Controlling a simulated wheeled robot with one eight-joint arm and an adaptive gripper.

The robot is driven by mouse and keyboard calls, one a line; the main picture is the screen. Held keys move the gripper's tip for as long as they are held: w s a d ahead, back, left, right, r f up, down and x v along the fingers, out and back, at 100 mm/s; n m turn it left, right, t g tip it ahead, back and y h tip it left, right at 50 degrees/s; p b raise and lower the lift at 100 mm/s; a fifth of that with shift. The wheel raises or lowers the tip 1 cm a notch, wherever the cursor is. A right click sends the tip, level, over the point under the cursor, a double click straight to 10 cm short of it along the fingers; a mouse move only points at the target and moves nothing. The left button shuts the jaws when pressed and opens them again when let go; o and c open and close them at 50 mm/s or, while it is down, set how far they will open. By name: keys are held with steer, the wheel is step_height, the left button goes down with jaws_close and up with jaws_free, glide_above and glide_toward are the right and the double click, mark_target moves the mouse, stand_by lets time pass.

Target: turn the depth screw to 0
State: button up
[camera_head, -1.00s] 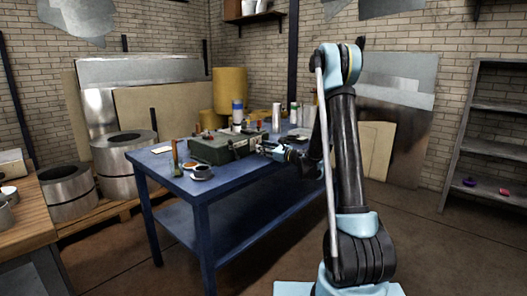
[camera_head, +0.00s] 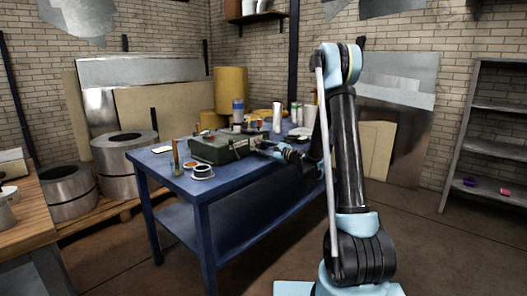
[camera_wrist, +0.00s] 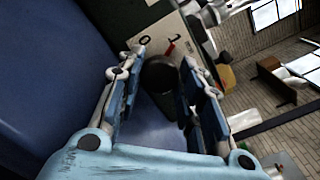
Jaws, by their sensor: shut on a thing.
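The depth screw's dark round knob (camera_wrist: 160,74) sits between the two fingers of my gripper (camera_wrist: 164,56) in the wrist view. My gripper is shut on it. Beyond the knob is a pale plate (camera_wrist: 158,28) with a "0" mark and a red pointer (camera_wrist: 169,48). The red pointer is to the right of the "0", apart from it. In the head view my gripper (camera_head: 262,147) is at the right end of the dark green machine (camera_head: 222,147) on the blue table. The knob is too small to make out there.
The blue table (camera_head: 245,185) also bears a small round tin (camera_head: 203,172), an upright narrow bottle (camera_head: 176,160) and several cans behind the machine. A grey shelf (camera_head: 490,150) is at the right.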

stand_by(0.4)
steer(key=o, duration=1.1)
steer(key=shift+c, duration=0.2)
steer(key=shift+s+d, duration=0.1)
steer(key=v, duration=1.1)
steer(key=shift+s+d, duration=0.2)
steer(key=shift+d, duration=0.15)
